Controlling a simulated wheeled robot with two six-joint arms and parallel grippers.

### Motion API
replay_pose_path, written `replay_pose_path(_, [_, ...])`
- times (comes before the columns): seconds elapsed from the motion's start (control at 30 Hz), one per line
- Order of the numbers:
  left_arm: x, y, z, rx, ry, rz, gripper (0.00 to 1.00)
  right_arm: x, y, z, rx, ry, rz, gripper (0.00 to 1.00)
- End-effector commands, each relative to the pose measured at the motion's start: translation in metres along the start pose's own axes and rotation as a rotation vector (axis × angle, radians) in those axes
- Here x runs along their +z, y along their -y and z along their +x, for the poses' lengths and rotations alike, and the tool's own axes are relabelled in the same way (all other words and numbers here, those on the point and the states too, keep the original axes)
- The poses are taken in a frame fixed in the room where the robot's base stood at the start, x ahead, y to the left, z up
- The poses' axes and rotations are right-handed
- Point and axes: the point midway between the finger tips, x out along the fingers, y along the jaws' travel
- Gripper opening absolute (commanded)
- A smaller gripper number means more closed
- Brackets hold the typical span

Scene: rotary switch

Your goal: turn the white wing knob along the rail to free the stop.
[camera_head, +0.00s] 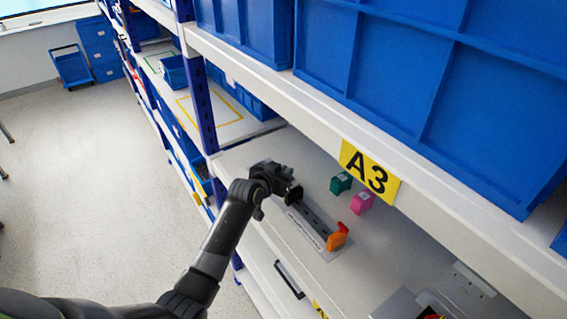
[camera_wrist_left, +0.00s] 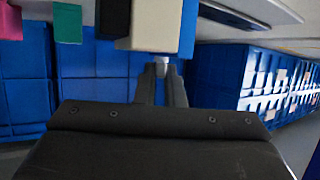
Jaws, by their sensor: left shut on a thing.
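A dark rail (camera_head: 312,222) on a pale plate lies on the shelf under the A3 label. An orange block with a red part (camera_head: 338,238) stands at its near right end. My left gripper (camera_head: 291,193) is at the rail's far left end and hides what is there in the head view. In the left wrist view its fingers (camera_wrist_left: 163,87) are shut on a small whitish piece, the white wing knob (camera_wrist_left: 162,65). The knob sits just below a cream block (camera_wrist_left: 156,25). The knob's angle cannot be told. My right gripper is not in view.
A green block (camera_head: 341,183) and a pink block (camera_head: 362,202) stand on the shelf behind the rail. The upper shelf edge with the yellow A3 label (camera_head: 370,172) hangs above. A grey tray (camera_head: 405,305) is at the lower right. Bare shelf lies between.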

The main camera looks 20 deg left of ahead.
Motion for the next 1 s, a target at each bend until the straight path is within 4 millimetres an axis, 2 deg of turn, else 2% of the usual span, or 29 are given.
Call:
replay_pose_path(0.03, [-0.004,-0.002,-0.002,-0.027,0.001,-0.014,0.00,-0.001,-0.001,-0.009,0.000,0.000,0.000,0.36])
replay_pose_path(0.2, [-0.001,-0.004,0.000,-0.129,0.001,-0.055,0.00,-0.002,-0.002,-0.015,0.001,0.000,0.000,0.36])
replay_pose_path(0.47, [0.002,-0.006,0.002,-0.284,-0.002,-0.120,0.00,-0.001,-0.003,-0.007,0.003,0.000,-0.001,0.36])
replay_pose_path(0.67, [0.004,-0.008,0.004,-0.407,-0.003,-0.170,0.00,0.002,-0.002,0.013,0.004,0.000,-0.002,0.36])
replay_pose_path(1.0, [0.005,-0.010,0.007,-0.627,-0.004,-0.261,0.00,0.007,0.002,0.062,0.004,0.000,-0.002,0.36])
